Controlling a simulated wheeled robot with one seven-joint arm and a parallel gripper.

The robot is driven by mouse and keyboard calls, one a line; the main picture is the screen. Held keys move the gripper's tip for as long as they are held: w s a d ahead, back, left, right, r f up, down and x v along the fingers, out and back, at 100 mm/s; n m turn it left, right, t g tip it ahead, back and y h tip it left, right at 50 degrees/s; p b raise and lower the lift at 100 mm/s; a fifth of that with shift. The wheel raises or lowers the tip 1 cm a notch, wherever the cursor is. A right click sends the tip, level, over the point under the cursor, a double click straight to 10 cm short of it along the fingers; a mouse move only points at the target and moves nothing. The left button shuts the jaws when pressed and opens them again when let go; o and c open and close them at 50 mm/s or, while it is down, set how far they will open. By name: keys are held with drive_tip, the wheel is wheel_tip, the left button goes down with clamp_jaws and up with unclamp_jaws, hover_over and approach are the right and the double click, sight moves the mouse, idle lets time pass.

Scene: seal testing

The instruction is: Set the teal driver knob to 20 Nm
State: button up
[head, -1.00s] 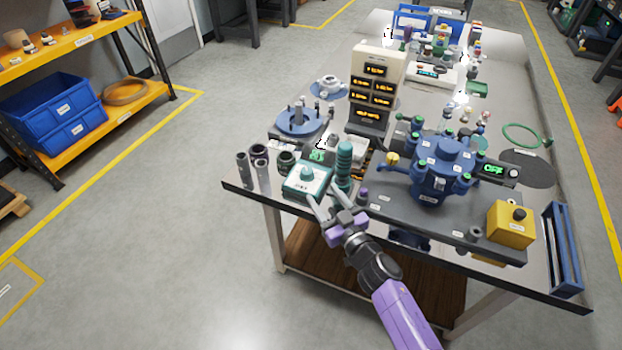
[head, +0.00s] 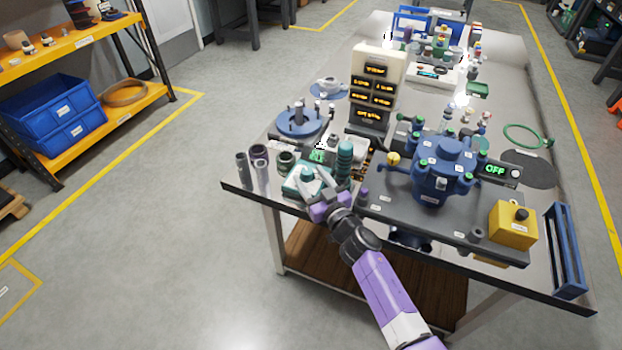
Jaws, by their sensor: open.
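The teal driver dock (head: 291,189) is a small teal and white box at the table's front left edge. Its teal knob (head: 304,174) is on top, partly hidden by my gripper. A small green display (head: 317,156) is lit just behind it, too small to read. The teal ribbed driver handle (head: 344,160) stands upright to the right of the box. My gripper (head: 308,178) is open, with its two light fingers over the box, one on each side of the knob or close to it. I cannot tell whether they touch the knob.
Dark cylinders (head: 260,163) stand left of the box. A blue valve body (head: 443,172) on a dark plate is to the right, with a yellow box (head: 513,225). A display tower (head: 377,80) stands behind.

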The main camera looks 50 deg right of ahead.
drive_tip(key=shift+c, duration=0.3)
clamp_jaws()
